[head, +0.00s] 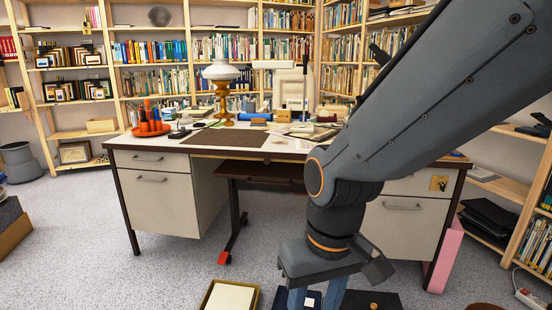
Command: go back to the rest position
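My arm comes in from the upper right and reaches down across the front of the desk (150,180). My gripper (316,299) points down at the bottom edge of the head view. Its two blue-grey fingers stand apart, with a dark surface and a small white patch showing between them. I see nothing held between them. The fingertips are cut off by the frame edge.
An open box with a pale inside (230,298) and a dark box (370,300) lie on the floor near my gripper. A pink panel (446,258) stands at the desk's right end. Bookshelves (190,35) line the walls. The carpet (120,270) at left is clear.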

